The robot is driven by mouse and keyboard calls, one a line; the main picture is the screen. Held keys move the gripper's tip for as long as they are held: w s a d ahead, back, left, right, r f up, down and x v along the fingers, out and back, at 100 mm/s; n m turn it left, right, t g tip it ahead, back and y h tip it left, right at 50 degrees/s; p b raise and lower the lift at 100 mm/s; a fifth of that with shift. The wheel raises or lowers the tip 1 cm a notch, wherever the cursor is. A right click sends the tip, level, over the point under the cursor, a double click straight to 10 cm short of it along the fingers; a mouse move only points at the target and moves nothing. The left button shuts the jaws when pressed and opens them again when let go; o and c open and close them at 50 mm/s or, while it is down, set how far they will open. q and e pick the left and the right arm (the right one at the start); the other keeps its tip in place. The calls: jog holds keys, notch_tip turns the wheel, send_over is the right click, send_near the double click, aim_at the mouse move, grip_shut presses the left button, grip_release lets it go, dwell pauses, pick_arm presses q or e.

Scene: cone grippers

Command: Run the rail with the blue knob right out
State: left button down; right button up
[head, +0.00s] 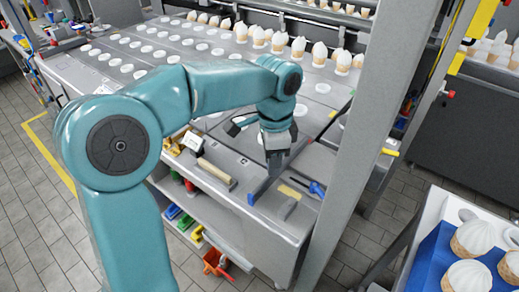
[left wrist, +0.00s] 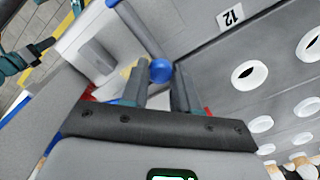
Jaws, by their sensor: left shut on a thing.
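My left gripper (head: 274,168) reaches down over the front of the grey machine. In the left wrist view the blue knob (left wrist: 161,71) sits between the fingers of the left gripper (left wrist: 161,88), which are closed on it. In the head view the gripper hides this knob. A grey rail (left wrist: 141,35) runs from the knob to a blue end piece (left wrist: 113,3). In the head view the rail (head: 262,187) slants down-left from the fingertips to that blue end (head: 250,199) near the machine's front edge. My right gripper is not in view.
The machine's top plate (head: 215,75) has rows of white-rimmed holes and several filled cones (head: 298,47). An upright grey post (head: 370,120) stands right of the gripper.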

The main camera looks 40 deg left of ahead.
pick_arm(q)
jog(key=shift+d, duration=0.45)
jog(key=shift+a, duration=0.15)
jog(key=c, duration=0.9)
grip_release()
jog(key=shift+w, duration=0.1)
jog(key=shift+o, duration=0.2)
notch_tip(320, 180, up, 16)
jog(key=p, duration=0.3)
jog(key=shift+r+p, duration=0.15)
jog(key=shift+p, duration=0.15)
